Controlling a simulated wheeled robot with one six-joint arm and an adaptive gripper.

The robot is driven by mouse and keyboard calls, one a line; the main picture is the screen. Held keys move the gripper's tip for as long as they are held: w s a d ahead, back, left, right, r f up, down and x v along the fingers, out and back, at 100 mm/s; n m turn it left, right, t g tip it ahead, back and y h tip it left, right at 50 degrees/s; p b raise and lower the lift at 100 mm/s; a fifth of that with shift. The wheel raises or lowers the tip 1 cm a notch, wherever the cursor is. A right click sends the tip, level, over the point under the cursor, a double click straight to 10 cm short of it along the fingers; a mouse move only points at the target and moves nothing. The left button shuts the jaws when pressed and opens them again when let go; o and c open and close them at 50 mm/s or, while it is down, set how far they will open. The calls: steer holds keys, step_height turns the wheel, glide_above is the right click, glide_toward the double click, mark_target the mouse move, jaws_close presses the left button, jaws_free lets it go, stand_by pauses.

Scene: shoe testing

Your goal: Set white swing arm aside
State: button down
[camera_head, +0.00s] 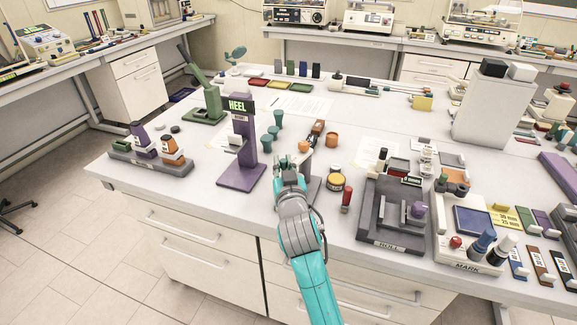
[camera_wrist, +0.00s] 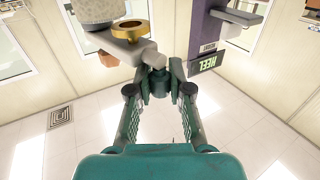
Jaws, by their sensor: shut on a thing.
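In the wrist view, the white swing arm (camera_wrist: 122,49) is a pale bar with a brass ring (camera_wrist: 129,29) on it. Its near end lies at the fingertips of my gripper (camera_wrist: 155,68), which is shut on it. In the head view, my gripper (camera_head: 303,160) is over the front middle of the table, just right of the purple HEEL stand (camera_head: 240,145). My own arm and gripper hide most of the swing arm and the stand behind them there. The HEEL stand also shows in the wrist view (camera_wrist: 212,38), right of my fingers.
A round yellow-lidded jar (camera_head: 336,181) and a red-topped tool (camera_head: 346,198) stand close right of my gripper. The dark ROLL fixture (camera_head: 390,240) is further right. Green cups (camera_head: 273,133) and an orange cup (camera_head: 331,140) stand behind. Bare table lies front left of the HEEL stand.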

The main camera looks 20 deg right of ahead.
steer(key=w+a+m+g+h, duration=0.1)
steer(key=w+m+g+h, duration=0.9)
steer(key=h, duration=0.3)
steer(key=shift+a+m+h, duration=0.2)
steer(key=shift+m+h, duration=0.2)
steer(key=shift+m, duration=0.4)
steer(key=shift+w+f+g, duration=0.1)
steer(key=shift+g, duration=0.3)
steer(key=c, duration=1.1)
jaws_free()
steer(key=shift+o, duration=0.2)
steer(key=v, duration=1.2)
